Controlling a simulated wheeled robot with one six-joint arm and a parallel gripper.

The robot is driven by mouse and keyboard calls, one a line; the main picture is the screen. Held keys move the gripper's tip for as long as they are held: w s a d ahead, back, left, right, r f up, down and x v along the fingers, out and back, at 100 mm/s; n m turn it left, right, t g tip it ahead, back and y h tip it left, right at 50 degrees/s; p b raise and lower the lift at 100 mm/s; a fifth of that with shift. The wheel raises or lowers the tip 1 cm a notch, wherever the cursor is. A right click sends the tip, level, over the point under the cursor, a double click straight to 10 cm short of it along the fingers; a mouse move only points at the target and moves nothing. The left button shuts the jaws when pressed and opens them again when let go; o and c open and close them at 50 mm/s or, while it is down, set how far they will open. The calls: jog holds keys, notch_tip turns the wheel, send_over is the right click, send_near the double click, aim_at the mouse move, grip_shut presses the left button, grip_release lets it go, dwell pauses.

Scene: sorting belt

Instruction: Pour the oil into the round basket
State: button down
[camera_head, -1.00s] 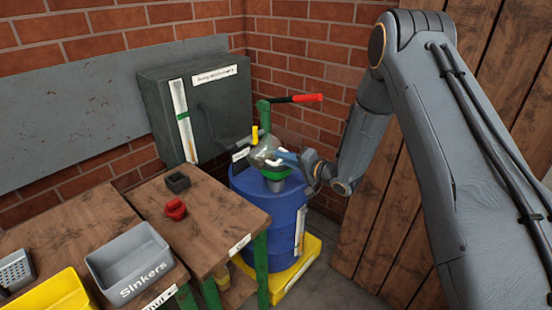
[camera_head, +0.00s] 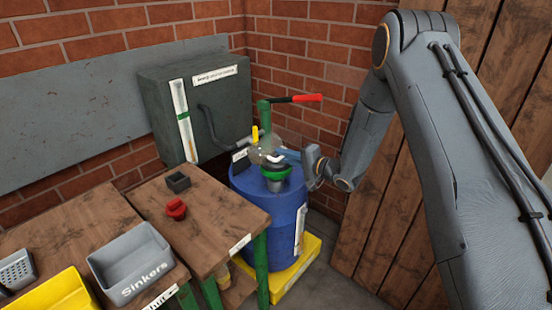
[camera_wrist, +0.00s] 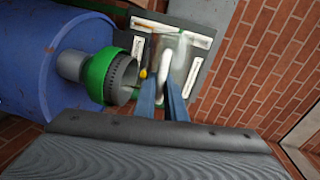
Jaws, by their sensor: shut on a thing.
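A clear, glassy vessel (camera_head: 262,150) is in my gripper (camera_head: 284,157), above the blue drum. It is blurred and see-through in the wrist view, so I cannot make out its contents or exact tilt. My gripper's blue fingers (camera_wrist: 162,98) are closed around a pale part of it. A round green-rimmed basket (camera_head: 274,172) with a grey lower part sits on the drum's top, just below the vessel. In the wrist view the basket (camera_wrist: 100,75) shows its open mouth left of my fingers. No stream of oil can be made out.
The blue drum (camera_head: 262,205) stands on a yellow base (camera_head: 295,277) in the brick corner. A green pump with a red handle (camera_head: 307,98) rises behind the vessel. A grey cabinet (camera_head: 155,105) is behind. A wooden table (camera_head: 205,225) holds a red item (camera_head: 176,208).

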aim_at(278, 145)
jog(key=shift+s+a+r, duration=0.1)
dwell(0.3)
jog(key=shift+r, duration=0.1)
dwell(0.7)
jog(key=shift+w+d+r+m+y, duration=0.2)
jog(key=shift+w+d+r+m, duration=0.05)
jog(key=shift+m, duration=0.5)
jog(key=shift+w+d+r+m+y, duration=0.2)
jog(key=shift+r+m, duration=0.05)
jog(key=shift+m, duration=0.5)
dwell(0.6)
jog(key=shift+w+d+r+m, duration=0.1)
jog(key=shift+w+d+m, duration=0.05)
jog(key=shift+m, duration=0.25)
jog(key=shift+w+d+r+m+g+y, duration=0.2)
jog(key=shift+w+d+m, duration=0.2)
jog(key=shift+m, duration=0.6)
jog(key=shift+w+d+r+m+g+y, duration=0.25)
jog(key=shift+w+m, duration=0.2)
jog(key=shift+m, duration=0.55)
jog(key=shift+w+d, duration=0.1)
jog(key=shift+s+a+f+n+t+h, duration=0.15)
jog(key=shift+s+a+n+t+h, duration=0.2)
jog(key=shift+s+n, duration=0.3)
jog(key=shift+s+a+f+n, duration=0.1)
jog(key=shift+f+n, duration=0.1)
jog(key=shift+n, duration=0.35)
